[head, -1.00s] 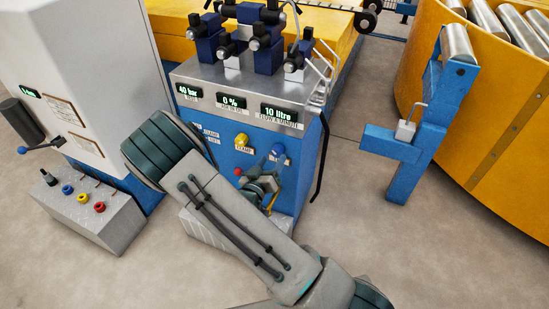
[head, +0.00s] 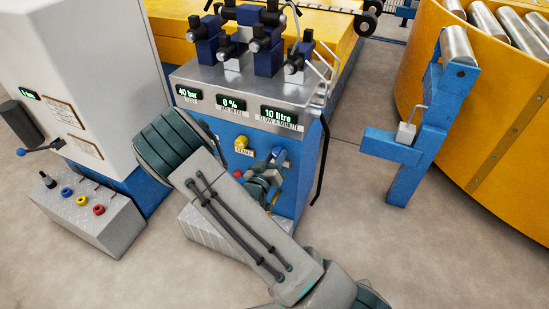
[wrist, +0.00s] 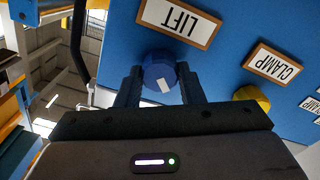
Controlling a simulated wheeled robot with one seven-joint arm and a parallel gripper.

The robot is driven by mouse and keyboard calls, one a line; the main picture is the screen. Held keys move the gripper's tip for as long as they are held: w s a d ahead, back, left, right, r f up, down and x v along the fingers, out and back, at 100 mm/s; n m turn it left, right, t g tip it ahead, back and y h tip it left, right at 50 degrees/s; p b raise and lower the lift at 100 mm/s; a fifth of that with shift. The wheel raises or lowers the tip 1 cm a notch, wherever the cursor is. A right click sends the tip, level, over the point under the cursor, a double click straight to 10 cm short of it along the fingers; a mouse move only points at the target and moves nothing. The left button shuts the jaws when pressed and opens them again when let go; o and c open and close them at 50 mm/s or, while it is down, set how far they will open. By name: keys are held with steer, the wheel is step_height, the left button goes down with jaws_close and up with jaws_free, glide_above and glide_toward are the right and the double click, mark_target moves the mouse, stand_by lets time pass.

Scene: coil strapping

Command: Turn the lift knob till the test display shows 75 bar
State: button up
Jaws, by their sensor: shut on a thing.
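The lift knob (wrist: 158,72) is blue with a white mark and sits below the LIFT label (wrist: 180,20) in the wrist view, where the lettering is upside down. My gripper (wrist: 160,88) is shut on it, with one dark finger on each side. In the head view the blue knob (head: 279,152) shows at the panel's right, with my gripper (head: 272,164) at it, partly hidden by my wrist. The test display (head: 187,93) reads 40 bar.
The yellow clamp knob (head: 241,142) is left of the lift knob. Displays for 0 % (head: 231,104) and 10 litre (head: 279,115) are beside the test display. A black hose (head: 322,165) hangs at the panel's right edge. A blue roller stand (head: 408,165) stands farther right.

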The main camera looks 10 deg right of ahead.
steer(key=shift+m, duration=0.3)
steer(key=shift+f+m+b, duration=0.2)
steer(key=shift+m+b, duration=0.8)
steer(key=shift+b, duration=0.05)
steer(key=m+b, duration=0.3)
steer(key=shift+m, duration=0.3)
steer(key=m+b, duration=0.4)
steer(key=shift+r+m, duration=0.1)
steer(key=shift+m, duration=0.2)
steer(key=o, duration=1)
